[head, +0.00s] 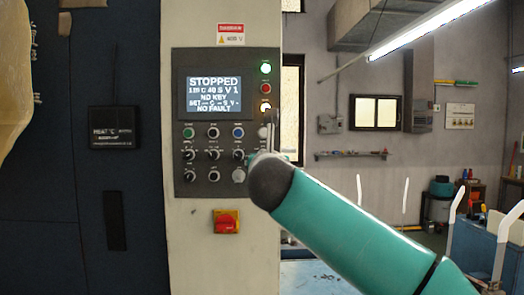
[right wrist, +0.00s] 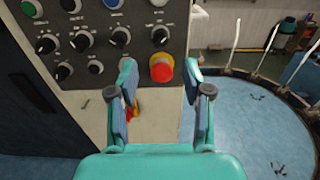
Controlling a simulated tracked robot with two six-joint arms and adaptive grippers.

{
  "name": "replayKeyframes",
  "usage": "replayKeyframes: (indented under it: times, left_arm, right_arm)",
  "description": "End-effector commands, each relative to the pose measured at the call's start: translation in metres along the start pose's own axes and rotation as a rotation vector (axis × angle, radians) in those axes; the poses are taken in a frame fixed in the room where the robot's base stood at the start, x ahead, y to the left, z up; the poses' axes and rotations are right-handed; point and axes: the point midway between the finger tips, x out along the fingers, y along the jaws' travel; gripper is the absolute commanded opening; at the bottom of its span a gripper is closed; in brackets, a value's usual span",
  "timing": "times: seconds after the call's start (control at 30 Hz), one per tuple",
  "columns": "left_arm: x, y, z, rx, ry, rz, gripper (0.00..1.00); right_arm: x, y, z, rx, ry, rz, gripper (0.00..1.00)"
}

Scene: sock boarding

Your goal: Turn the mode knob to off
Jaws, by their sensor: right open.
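The control panel (head: 228,122) stands upright on a pale cabinet and carries several small black knobs. Its screen (head: 214,98) reads "STOPPED" and "NO FAULT". I cannot read the small labels well enough to tell which knob is the mode knob. In the right wrist view a row of black knobs (right wrist: 80,40) with white pointer marks crosses the panel. My right gripper (right wrist: 160,92) is open and empty, with its fingers apart just below and in front of a red mushroom button (right wrist: 161,68). In the head view my right arm hides the panel's lower right corner. My left gripper is not in view.
A red-and-yellow switch (head: 226,221) sits below the panel. White upright forms (head: 450,230) and a round blue-floored station lie to the right. The cabinet face below the panel is mostly bare.

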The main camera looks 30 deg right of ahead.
Motion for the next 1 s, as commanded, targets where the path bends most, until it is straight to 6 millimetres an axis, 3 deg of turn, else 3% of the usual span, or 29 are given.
replayKeyframes:
  times: [0.2, 0.4, 0.6, 0.87, 1.0]
  left_arm:
    - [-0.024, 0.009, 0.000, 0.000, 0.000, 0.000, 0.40]
    - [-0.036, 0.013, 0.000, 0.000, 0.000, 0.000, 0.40]
    - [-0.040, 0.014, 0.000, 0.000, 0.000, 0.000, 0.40]
    - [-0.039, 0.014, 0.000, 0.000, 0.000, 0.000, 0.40]
    - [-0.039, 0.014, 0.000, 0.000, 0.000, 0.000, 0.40]
  right_arm:
    - [0.048, 0.000, 0.004, -0.002, 0.002, -0.003, 0.50]
    - [0.076, 0.001, 0.002, -0.002, 0.001, 0.000, 0.50]
    - [0.087, 0.001, 0.000, -0.003, 0.000, 0.001, 0.50]
    - [0.088, 0.001, 0.000, -0.003, -0.001, 0.002, 0.50]
    - [0.088, 0.002, 0.000, -0.003, -0.001, 0.002, 0.28]
